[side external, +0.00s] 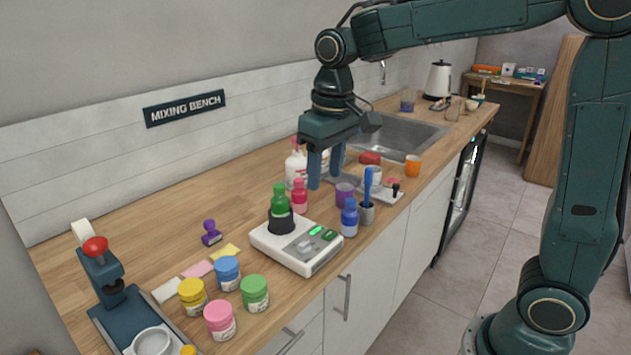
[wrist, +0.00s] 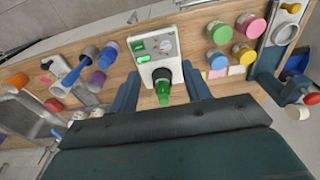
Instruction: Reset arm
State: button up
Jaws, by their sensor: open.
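My gripper (side external: 325,168) is open, its two blue fingers pointing down above the counter behind and to the right of the white scale (side external: 287,258). In the wrist view my gripper (wrist: 163,95) shows its fingers apart, with nothing held between them. A green bottle (side external: 280,200) stands upright in a black holder (side external: 282,222) on the scale. The green bottle also shows in the wrist view (wrist: 162,92), between the fingers in the picture but apart from them.
Several coloured jars (side external: 226,272) stand at the front left, beside a press (side external: 101,272). A sink (side external: 400,135) lies behind. Space above the counter is open.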

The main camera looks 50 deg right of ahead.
jog(key=s+d+t, duration=0.2)
jog(key=s+t, duration=0.2)
jog(key=s, duration=1.6)
jog(key=shift+d+t, duration=0.25)
jog(key=shift+t, duration=0.05)
